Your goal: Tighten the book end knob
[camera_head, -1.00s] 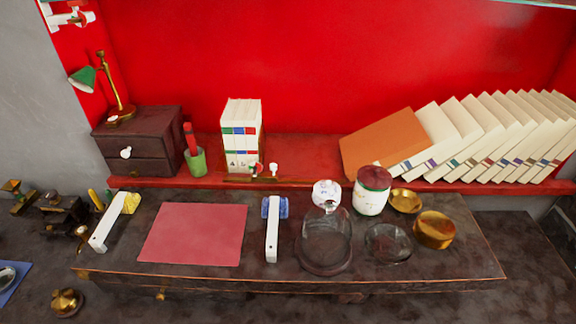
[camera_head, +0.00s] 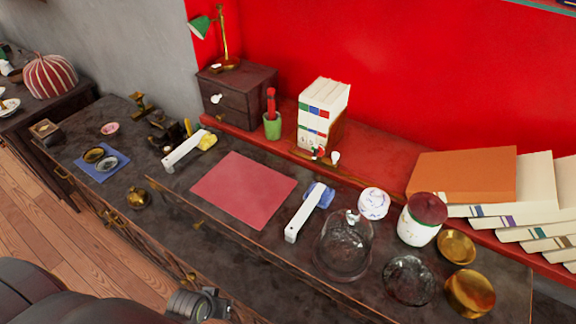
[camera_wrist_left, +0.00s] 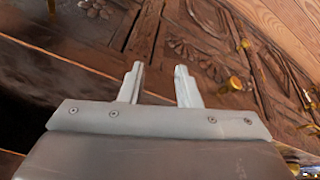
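The book end (camera_head: 341,130) is a brown wooden holder around several upright white books (camera_head: 322,105) on the red shelf. At its front low edge sit a small red-and-white knob (camera_head: 318,152) and a white knob (camera_head: 335,158); I cannot tell which tightens it or how tight it is. My left gripper (camera_wrist_left: 160,82) is open and empty in the left wrist view, with carved dark wood furniture beyond its fingers. My dark left arm shows at the bottom left of the head view, well below and left of the book end. My right gripper is not in view.
A drawer box (camera_head: 237,92) and a green cup (camera_head: 272,125) stand left of the books. On the desk are a red mat (camera_head: 243,188), a white-handled tool (camera_head: 303,215), a glass dome (camera_head: 343,248) and a lidded jar (camera_head: 420,220).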

